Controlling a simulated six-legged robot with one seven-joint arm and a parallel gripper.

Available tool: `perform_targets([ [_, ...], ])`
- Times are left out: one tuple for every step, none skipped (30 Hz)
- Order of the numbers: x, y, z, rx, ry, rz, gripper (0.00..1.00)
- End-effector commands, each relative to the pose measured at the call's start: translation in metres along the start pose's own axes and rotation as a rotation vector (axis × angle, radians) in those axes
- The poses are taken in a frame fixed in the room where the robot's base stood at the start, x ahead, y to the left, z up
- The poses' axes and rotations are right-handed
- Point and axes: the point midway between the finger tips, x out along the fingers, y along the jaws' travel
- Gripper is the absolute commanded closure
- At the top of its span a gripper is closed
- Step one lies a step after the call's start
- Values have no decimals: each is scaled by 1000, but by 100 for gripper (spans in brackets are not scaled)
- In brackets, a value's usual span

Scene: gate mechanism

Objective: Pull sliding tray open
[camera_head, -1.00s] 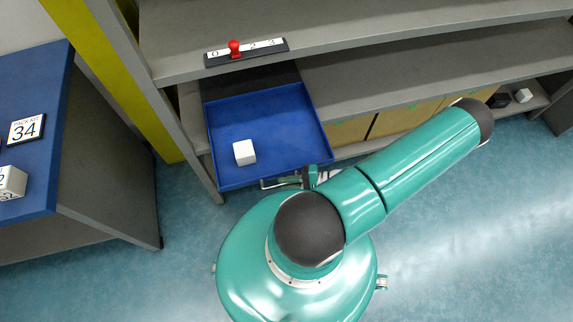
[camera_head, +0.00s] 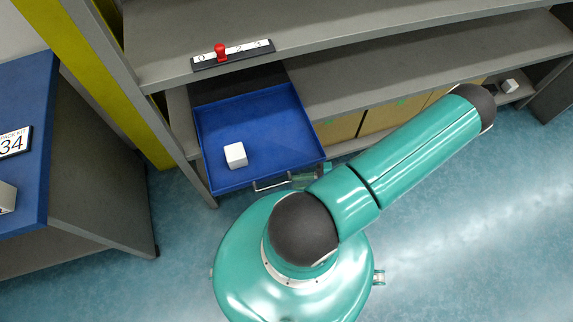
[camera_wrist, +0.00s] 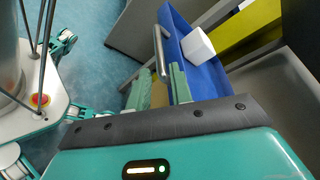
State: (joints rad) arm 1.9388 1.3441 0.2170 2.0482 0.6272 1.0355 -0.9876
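The blue sliding tray (camera_head: 270,128) is out from under the grey shelf, with a white cube (camera_head: 236,155) inside. Its metal bar handle (camera_head: 270,184) is on the front face. My gripper (camera_head: 310,175) is at the right end of the handle, partly hidden by my arm. In the wrist view, my gripper's two green fingers (camera_wrist: 160,80) stand apart, with the handle's near end (camera_wrist: 160,55) seen between or just beyond them. I cannot tell whether they touch it. The tray (camera_wrist: 205,80) and cube (camera_wrist: 198,46) also show there.
A red-knobbed slider (camera_head: 221,52) on a numbered strip is on the shelf edge above. A yellow post (camera_head: 120,90) and a blue-topped table (camera_head: 25,130) stand left. Cardboard-coloured boxes (camera_head: 390,115) are right of the tray. Open floor (camera_head: 470,230) lies at the lower right.

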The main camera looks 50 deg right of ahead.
Motion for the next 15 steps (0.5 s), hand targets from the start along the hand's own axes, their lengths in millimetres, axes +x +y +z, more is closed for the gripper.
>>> perform_targets([
  [-13,0,-1,-2,4,3,78],
  [-20,0,-1,0,4,3,78],
  [-28,0,-1,0,4,2,78],
  [-34,0,-1,-1,4,2,78],
  [-40,0,0,-1,3,2,78],
  [-46,0,0,0,3,2,78],
  [-51,0,0,0,2,1,78],
  [-55,0,0,0,3,1,78],
  [-59,0,0,0,2,0,78],
  [-62,0,0,0,1,0,78],
  [-64,0,0,0,1,0,78],
  [-66,0,0,0,0,0,78],
  [-67,0,0,0,0,0,78],
  [-68,0,0,0,0,0,78],
  [-68,0,0,0,-1,-1,78],
])
